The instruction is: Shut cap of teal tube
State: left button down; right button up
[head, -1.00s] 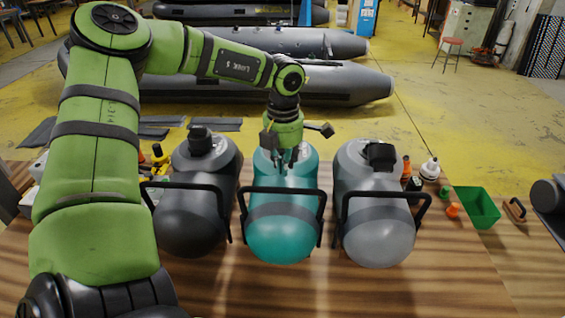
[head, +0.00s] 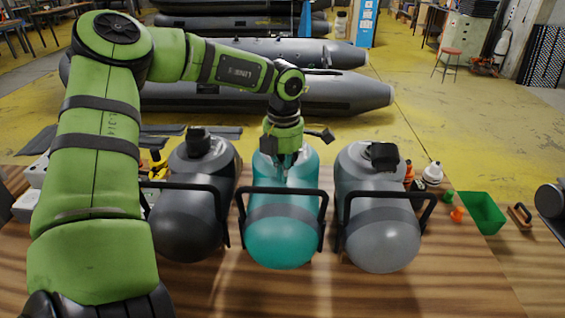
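The teal tube (head: 281,240) sits in a black frame in the middle of the wooden table, between a black tube (head: 188,232) and a grey tube (head: 381,243). My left gripper (head: 284,168) points down over the upper part of the teal tube. The teal tube's cap is hidden behind or under the gripper. I cannot tell if the fingers are open or shut, or if they touch the cap. The black caps of the black tube (head: 198,140) and grey tube (head: 384,155) show on top of them.
On the table's right are a green bin (head: 481,212), a white bottle (head: 433,174), orange items (head: 457,214) and a brush (head: 520,216). A yellow item (head: 157,167) stands behind the black tube. Black frame bars (head: 283,190) cross in front of the tubes. The table front is clear.

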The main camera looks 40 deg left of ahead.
aim_at(283, 156)
pick_arm(q)
jog(key=shift+w+a+r+p, duration=0.2)
jog(key=shift+w+a+r, duration=0.1)
jog(key=shift+r, duration=0.25)
jog(key=shift+w+a+r+p, duration=0.15)
jog(key=shift+w+a+r, duration=0.15)
jog(key=shift+r, duration=0.2)
jog(key=shift+w+a+r, duration=0.2)
jog(key=shift+w+r, duration=0.05)
jog(key=shift+w, duration=0.05)
jog(key=shift+w+a+r+p, duration=0.3)
jog(key=shift+w+r+p, duration=0.15)
jog(key=shift+r, duration=0.25)
jog(key=shift+w+a+r+p, duration=0.55)
jog(key=shift+w+a+r, duration=0.15)
jog(key=shift+w+a, duration=0.15)
jog(key=shift+w+a+r+p, duration=0.25)
jog(key=shift+w+a+p, duration=0.3)
jog(key=shift+w+a, duration=0.35)
jog(key=shift+w+a+f+p, duration=0.2)
jog(key=shift+w+a, duration=0.2)
jog(key=shift+w, duration=0.25)
jog(key=shift+w+a+f+p, duration=0.1)
jog(key=shift+w+a+p, duration=0.1)
jog(key=shift+w+a, duration=0.3)
jog(key=shift+w+r, duration=0.1)
jog(key=shift+w, duration=0.05)
jog(key=shift+w+a, duration=0.1)
jog(key=shift+a, duration=0.1)
